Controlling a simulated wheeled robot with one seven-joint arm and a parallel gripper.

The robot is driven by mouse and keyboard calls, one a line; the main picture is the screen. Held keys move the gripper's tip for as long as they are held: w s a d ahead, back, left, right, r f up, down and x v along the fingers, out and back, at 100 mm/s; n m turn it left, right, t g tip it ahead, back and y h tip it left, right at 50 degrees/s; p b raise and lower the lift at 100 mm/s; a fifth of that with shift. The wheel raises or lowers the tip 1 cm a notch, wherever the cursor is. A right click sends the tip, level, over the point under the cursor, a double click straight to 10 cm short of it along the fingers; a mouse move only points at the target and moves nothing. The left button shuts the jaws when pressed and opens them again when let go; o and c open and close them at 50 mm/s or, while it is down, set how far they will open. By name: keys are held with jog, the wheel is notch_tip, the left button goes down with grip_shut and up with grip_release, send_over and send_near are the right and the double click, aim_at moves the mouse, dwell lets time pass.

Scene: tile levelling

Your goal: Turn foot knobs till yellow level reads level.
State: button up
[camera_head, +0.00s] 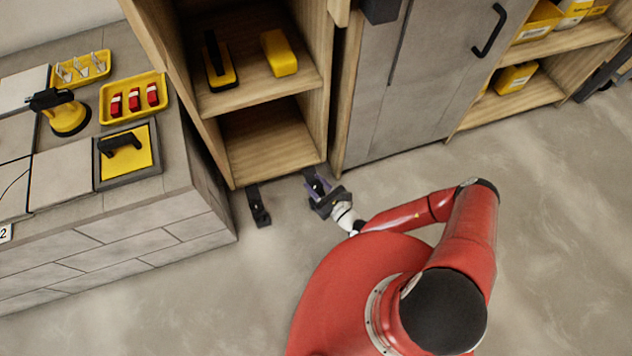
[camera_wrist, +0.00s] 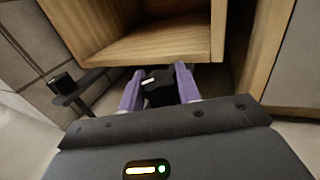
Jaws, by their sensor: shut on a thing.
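My gripper (camera_head: 318,187) is low at the foot of the open wooden cabinet (camera_head: 205,150), at its front right. In the wrist view its two purple fingers (camera_wrist: 159,88) are closed around a black foot knob (camera_wrist: 160,91) with a white mark on top. A second black foot knob (camera_wrist: 64,83) stands to the left; in the head view that foot (camera_head: 258,206) is at the cabinet's front left. A yellow block (camera_head: 279,52) lies on the cabinet's upper shelf; I cannot tell whether it is the level, and no bubble reading is visible.
A black-and-yellow tool (camera_head: 218,62) lies on the same shelf. The tiled counter (camera_head: 150,215) to the left holds yellow trays and tools. A grey-door cabinet (camera_head: 410,85) stands close on the right. The floor in front is open.

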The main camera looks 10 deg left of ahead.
jog(key=shift+f+t+h, duration=0.1)
jog(key=shift+t+h, duration=0.2)
jog(key=shift+h, duration=0.1)
jog(key=o, duration=1)
jog(key=shift+c, duration=0.2)
